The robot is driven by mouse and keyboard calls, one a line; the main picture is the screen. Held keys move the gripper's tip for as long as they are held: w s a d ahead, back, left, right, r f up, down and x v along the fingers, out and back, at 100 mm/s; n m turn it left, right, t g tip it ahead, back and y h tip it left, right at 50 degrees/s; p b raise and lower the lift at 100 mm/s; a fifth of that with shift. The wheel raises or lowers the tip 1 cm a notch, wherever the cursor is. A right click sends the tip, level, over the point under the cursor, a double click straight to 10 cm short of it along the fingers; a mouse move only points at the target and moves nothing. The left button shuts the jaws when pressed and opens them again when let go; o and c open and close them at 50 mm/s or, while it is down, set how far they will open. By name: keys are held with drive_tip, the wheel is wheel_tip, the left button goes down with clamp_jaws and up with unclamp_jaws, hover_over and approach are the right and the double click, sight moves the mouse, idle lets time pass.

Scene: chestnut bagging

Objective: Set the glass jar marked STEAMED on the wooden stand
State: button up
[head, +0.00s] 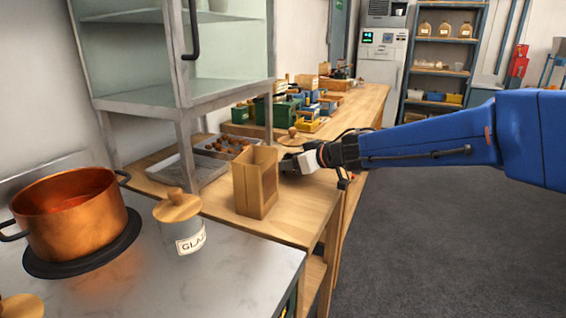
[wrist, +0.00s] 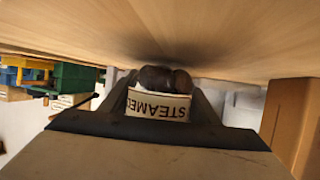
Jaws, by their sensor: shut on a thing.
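The glass jar marked STEAMED (wrist: 157,104) is between the fingers of my gripper (wrist: 165,110). Its label appears upside down in the wrist view, with dark brown chestnuts (wrist: 165,79) beside it toward the wooden surface. In the head view, a round wooden lid (head: 294,139) shows just above my gripper (head: 293,163), apparently this jar's; the glass is mostly hidden. The jar is close to the wooden counter (wrist: 220,50); I cannot tell whether it touches. I cannot clearly pick out the wooden stand.
A tall tan open-topped box (head: 255,184) stands just left of my gripper, also in the wrist view (wrist: 290,122). A tray of chestnuts (head: 226,147) and green bins (head: 280,113) lie behind. A GLAZE-like labelled jar (head: 182,228) and copper pot (head: 70,212) are nearer.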

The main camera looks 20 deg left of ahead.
drive_tip(key=o, duration=1.3)
drive_tip(key=shift+f, duration=0.1)
drive_tip(key=shift+r, duration=0.2)
drive_tip(key=v, duration=1.2)
drive_tip(key=shift+f, duration=0.1)
